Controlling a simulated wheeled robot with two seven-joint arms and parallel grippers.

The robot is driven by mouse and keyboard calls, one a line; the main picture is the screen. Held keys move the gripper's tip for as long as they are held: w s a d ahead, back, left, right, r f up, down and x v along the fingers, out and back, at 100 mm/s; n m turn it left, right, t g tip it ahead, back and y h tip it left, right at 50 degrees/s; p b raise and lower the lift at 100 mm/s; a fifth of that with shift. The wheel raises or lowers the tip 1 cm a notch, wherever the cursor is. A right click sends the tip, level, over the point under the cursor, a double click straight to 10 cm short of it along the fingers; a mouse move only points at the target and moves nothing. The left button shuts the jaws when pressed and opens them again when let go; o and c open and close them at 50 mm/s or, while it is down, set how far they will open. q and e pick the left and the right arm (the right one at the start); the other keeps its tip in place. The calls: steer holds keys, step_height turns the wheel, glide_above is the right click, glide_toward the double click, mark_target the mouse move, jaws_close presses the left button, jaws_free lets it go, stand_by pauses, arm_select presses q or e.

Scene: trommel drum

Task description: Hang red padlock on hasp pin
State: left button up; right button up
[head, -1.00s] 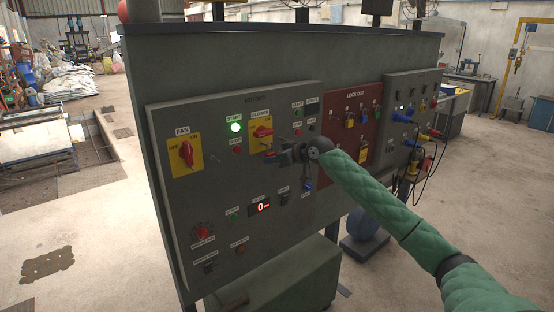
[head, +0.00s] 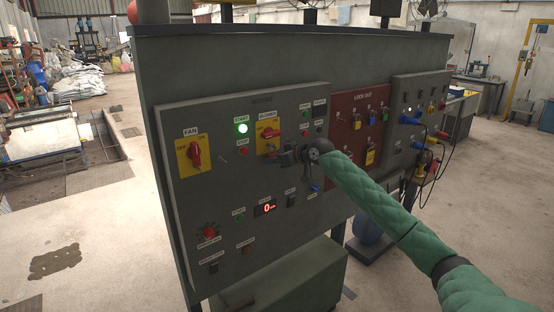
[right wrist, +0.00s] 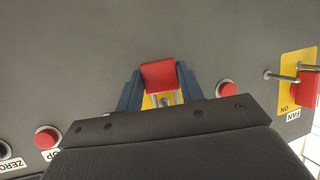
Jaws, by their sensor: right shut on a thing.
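My right gripper (head: 280,157) is at the grey control panel, just below and right of the blower switch (head: 268,133), a red knob on a yellow plate. In the upside-down right wrist view its two blue fingers (right wrist: 160,88) are shut on the red padlock (right wrist: 159,74). The padlock's silver shackle legs (right wrist: 154,100) point toward the yellow plate (right wrist: 148,103). A round grey end, maybe the hasp pin (right wrist: 166,97), shows between the legs. I cannot tell whether the shackle is around it. The gripper body hides the rest. My left gripper is out of view.
The fan switch (head: 195,152) is to the left on the panel; its silver pin (right wrist: 281,75) sticks out. Red buttons (right wrist: 226,89) (right wrist: 47,137) flank the gripper. A red lock-out board (head: 350,115) with several padlocks is to the right. Cables (head: 432,165) hang further right.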

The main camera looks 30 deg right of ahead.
stand_by(0.3)
steer(key=o, duration=1.1)
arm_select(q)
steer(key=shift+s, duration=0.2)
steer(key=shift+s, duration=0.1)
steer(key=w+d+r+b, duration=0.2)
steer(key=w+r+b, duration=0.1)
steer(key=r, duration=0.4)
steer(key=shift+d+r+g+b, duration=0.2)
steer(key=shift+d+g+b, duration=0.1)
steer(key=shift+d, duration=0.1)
arm_select(e)
steer(key=shift+v, duration=3.9)
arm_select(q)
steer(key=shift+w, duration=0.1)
